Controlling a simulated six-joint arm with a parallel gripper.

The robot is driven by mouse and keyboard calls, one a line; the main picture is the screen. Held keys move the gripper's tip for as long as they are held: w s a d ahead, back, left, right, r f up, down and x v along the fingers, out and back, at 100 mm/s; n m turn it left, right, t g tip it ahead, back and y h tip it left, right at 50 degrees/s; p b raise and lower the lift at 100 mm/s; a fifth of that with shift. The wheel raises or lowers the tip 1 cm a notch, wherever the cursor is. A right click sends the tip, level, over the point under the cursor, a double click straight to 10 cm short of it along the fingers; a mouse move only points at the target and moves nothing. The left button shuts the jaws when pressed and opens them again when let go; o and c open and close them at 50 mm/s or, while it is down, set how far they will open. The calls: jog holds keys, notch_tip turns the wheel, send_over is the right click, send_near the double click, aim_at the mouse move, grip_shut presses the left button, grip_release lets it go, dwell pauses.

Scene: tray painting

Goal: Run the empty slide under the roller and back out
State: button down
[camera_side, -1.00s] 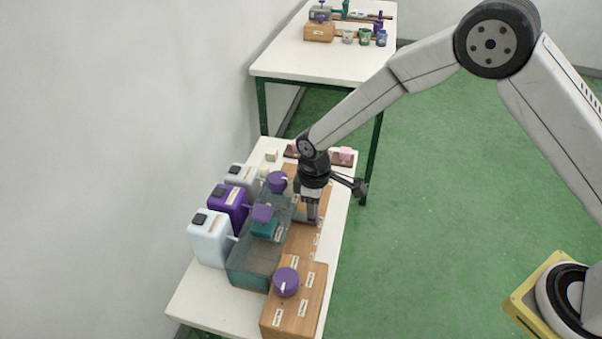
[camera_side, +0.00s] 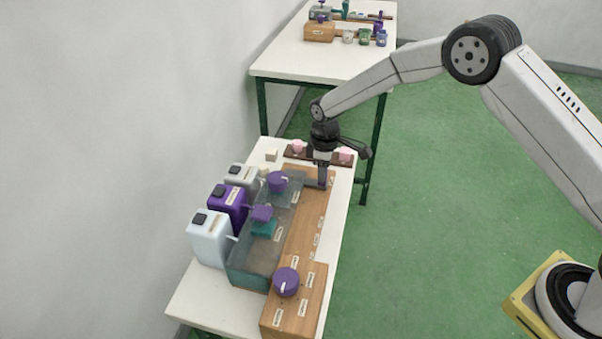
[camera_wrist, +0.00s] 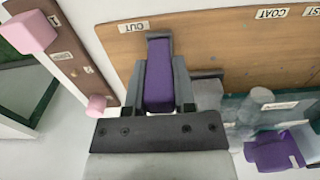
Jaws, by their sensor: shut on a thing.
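My gripper (camera_side: 322,183) is low over the far end of the long wooden board (camera_side: 304,228). In the wrist view my gripper (camera_wrist: 158,75) is shut on an upright purple handle (camera_wrist: 158,88), beside the label OUT (camera_wrist: 134,27). A grey flat piece (camera_wrist: 207,95) shows beside the handle, and I take it to be part of the slide; most of it is hidden. The see-through tank (camera_side: 250,270) runs along the board's left side, with a teal block (camera_side: 264,229) at it. I cannot make out the roller itself clearly.
White, purple and grey canisters (camera_side: 209,238) line the left. A dark rack with pink pieces (camera_side: 345,155) stands just beyond my gripper. Free floor lies to the right.

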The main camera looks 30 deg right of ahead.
jog(key=shift+w+d+r, duration=0.1)
jog(key=shift+w+d, duration=0.95)
jog(key=shift+c, duration=2.2)
grip_release()
jog(key=shift+r, duration=0.2)
notch_tip(320, 180, up, 7)
jog(key=shift+r, duration=0.15)
